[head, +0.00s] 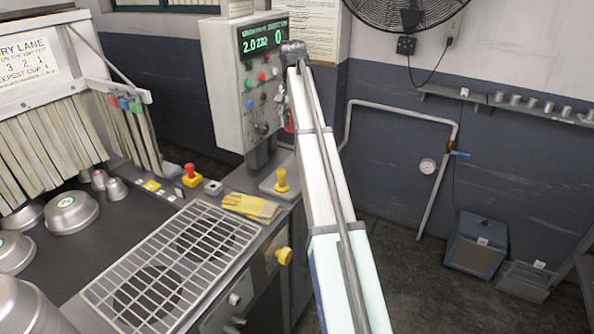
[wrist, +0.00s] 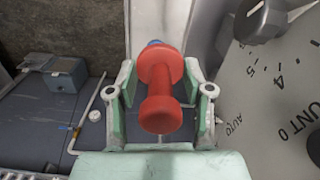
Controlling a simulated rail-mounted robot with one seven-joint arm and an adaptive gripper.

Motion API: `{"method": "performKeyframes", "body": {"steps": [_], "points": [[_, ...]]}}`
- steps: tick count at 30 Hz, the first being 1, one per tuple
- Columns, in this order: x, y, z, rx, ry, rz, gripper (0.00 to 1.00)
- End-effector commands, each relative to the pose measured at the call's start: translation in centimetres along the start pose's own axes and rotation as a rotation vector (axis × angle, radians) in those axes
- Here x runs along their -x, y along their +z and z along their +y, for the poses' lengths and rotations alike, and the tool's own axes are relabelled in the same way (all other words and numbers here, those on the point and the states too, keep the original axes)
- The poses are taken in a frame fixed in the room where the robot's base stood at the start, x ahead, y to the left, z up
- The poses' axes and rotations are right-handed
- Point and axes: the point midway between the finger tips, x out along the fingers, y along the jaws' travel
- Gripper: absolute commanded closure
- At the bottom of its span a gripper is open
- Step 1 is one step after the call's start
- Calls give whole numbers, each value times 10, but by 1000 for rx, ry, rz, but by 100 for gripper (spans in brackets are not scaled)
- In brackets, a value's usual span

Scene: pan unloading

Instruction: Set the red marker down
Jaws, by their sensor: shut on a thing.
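The red marker (wrist: 161,85), shaped like a small dumbbell with two round ends and a narrower waist, is between the pale green fingers of my gripper (wrist: 160,78) in the wrist view. The gripper is shut on it. A small bit of blue shows behind its far end. In the head view my arm reaches to the control panel, and its own links mostly hide the gripper. Only a sliver of red (head: 291,121) shows beside the arm, just right of the panel. I cannot see any surface touching the marker.
The grey control panel (head: 228,95) has buttons and a lit display; its dial face is close on the right in the wrist view (wrist: 270,110).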

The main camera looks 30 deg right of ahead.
Motion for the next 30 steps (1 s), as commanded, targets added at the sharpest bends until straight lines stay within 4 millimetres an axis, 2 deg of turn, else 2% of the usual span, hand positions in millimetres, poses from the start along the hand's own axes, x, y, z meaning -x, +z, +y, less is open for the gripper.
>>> {"method": "performKeyframes", "body": {"steps": [12, 18, 30], "points": [[-94, 2, 2, 0, 2, -3, 99], [-132, 2, 1, 0, 1, -2, 99], [-164, 1, 1, 0, 1, -1, 99]]}}
